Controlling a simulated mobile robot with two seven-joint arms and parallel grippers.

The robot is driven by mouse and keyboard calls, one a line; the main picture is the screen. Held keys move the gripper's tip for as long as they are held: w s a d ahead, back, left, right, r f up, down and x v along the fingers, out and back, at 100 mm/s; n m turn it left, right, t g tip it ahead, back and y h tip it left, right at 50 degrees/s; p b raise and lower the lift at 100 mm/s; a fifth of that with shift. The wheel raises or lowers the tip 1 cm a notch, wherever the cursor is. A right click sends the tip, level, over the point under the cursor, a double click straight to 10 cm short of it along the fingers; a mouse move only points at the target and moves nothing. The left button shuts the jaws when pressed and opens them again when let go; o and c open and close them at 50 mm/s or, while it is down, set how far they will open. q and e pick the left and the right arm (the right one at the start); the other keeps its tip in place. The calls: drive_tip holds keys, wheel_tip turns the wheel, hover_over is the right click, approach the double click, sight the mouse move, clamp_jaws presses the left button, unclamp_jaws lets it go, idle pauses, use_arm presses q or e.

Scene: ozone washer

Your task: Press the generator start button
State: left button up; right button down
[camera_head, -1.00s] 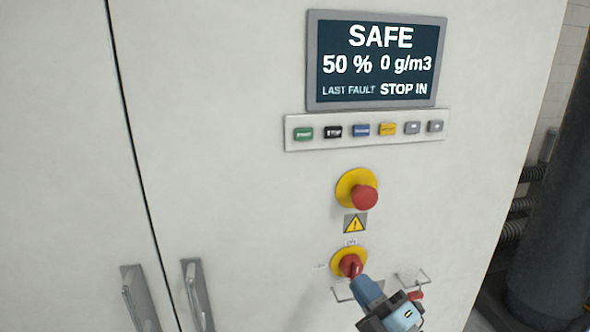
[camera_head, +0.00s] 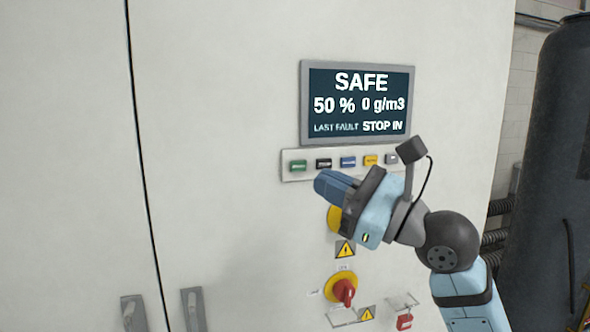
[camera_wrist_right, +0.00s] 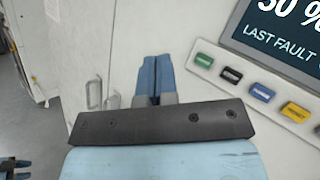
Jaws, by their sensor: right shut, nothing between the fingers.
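The green start button (camera_head: 298,166) is the leftmost in the row on the white button panel (camera_head: 289,178); it also shows in the right wrist view (camera_wrist_right: 204,60). My right gripper (camera_head: 322,183) is shut and empty. Its blue fingertips are just below the panel, below and a little right of the green button in the head view. In the right wrist view the closed fingers (camera_wrist_right: 155,62) point up the picture, with the green button to their right. I see no contact with the button. My left gripper is not clearly in the head view.
The display (camera_head: 358,104) above the panel reads SAFE, 50 %, 0 g/m3, LAST FAULT STOP IN. My gripper partly hides the yellow emergency-stop base (camera_head: 334,218). A red rotary switch (camera_head: 344,291) is lower down. Cabinet door handles (camera_head: 193,309) are at lower left.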

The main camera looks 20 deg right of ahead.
sight(298, 166)
drive_tip(key=shift+w, duration=0.1)
drive_tip(key=shift+w, duration=0.1)
drive_tip(key=shift+w+a+b, duration=0.15)
drive_tip(key=shift+w+b, duration=0.35)
drive_tip(key=shift+w, duration=3.75)
drive_tip(key=shift+w, duration=0.1)
drive_tip(key=shift+w, duration=0.35)
drive_tip(key=shift+w, duration=0.35)
drive_tip(key=shift+s, duration=0.8)
